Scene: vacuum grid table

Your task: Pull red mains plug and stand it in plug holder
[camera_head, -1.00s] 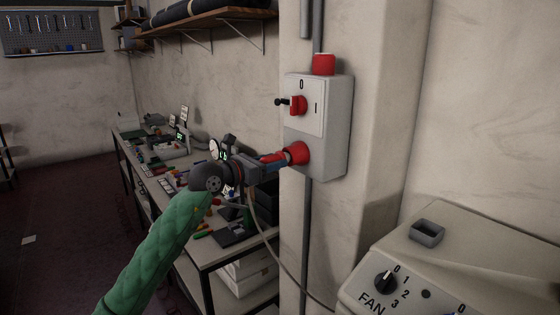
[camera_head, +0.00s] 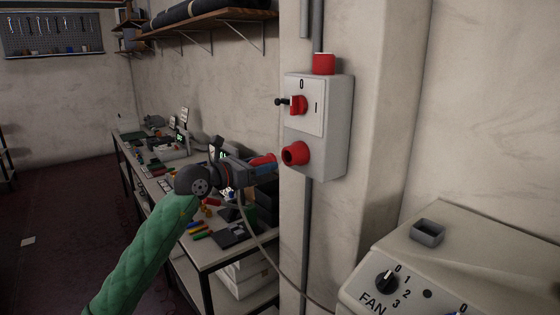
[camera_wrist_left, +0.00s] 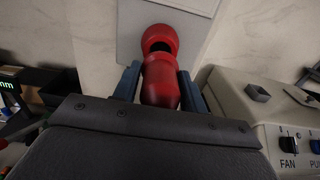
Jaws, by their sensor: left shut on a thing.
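The red mains plug (camera_head: 263,160) is held by my left gripper (camera_head: 256,164), a short way left of the wall box and apart from its socket. In the left wrist view the plug (camera_wrist_left: 160,82) sits between the two blue fingers of the gripper (camera_wrist_left: 158,88). The red socket (camera_head: 296,153) on the lower part of the grey switch box (camera_head: 338,125) is empty, its dark opening showing. A small grey open-topped holder (camera_head: 428,233), likely the plug holder, stands on the beige machine at the right. My right gripper is not in view.
The beige machine (camera_head: 480,262) has a FAN knob (camera_head: 386,282) on its sloped front. A cable (camera_head: 262,248) hangs from my gripper's area towards the machine. A cluttered workbench (camera_head: 215,255) stands behind my left arm. A pillar (camera_head: 385,100) carries the switch box.

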